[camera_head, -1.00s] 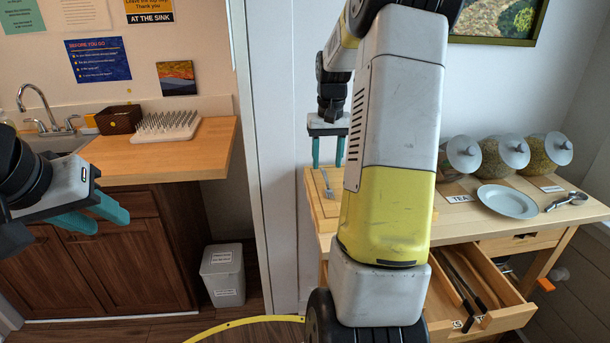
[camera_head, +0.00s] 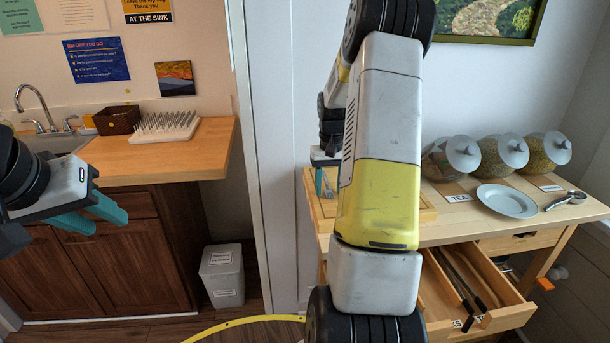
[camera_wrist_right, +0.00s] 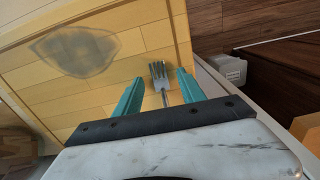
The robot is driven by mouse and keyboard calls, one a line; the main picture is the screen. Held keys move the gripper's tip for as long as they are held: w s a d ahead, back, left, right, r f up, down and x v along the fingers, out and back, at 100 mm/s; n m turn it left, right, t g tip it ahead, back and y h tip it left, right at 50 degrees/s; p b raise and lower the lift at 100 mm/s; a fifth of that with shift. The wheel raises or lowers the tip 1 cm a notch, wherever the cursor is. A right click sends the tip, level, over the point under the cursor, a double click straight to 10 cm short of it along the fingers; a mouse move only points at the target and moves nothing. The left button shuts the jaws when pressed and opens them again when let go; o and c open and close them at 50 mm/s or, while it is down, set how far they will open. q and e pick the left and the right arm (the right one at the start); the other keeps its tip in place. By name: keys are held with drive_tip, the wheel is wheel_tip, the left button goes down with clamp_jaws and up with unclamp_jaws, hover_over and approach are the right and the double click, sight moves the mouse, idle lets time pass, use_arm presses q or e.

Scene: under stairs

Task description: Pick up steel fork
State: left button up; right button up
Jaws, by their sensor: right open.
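The steel fork (camera_wrist_right: 158,70) lies on a light wooden board (camera_wrist_right: 30,75); the right wrist view shows its tines and part of its handle. My right gripper (camera_wrist_right: 159,80) is open, with one teal finger on each side of the fork and a gap on both sides. The rest of the handle is hidden behind the gripper body. In the head view, the fork (camera_head: 328,188) shows only partly beside my right arm, which hides most of that gripper. My left gripper (camera_head: 111,223) is open and empty at the left, in front of the sink cabinet.
The board sits on a wooden table (camera_head: 455,228) with jars (camera_head: 503,157), a grey plate (camera_head: 507,201) and a metal scoop (camera_head: 567,200). An open drawer (camera_head: 510,312) juts out below. A white bin (camera_head: 222,275) stands on the floor.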

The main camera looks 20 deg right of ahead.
clamp_jaws()
drive_tip(key=shift+r, duration=0.1)
drive_tip(key=shift+r, duration=0.55)
wheel_tip(320, 180, up, 2)
drive_tip(key=shift+r, duration=0.1)
drive_tip(key=s+d, duration=0.2)
drive_tip(key=s, duration=0.5)
drive_tip(key=s+d+r, duration=0.1)
drive_tip(key=s+d, duration=0.2)
drive_tip(key=s, duration=0.5)
drive_tip(key=shift+s+r, duration=0.15)
drive_tip(key=shift+r, duration=0.15)
drive_tip(key=c, duration=0.7)
unclamp_jaws()
clamp_jaws()
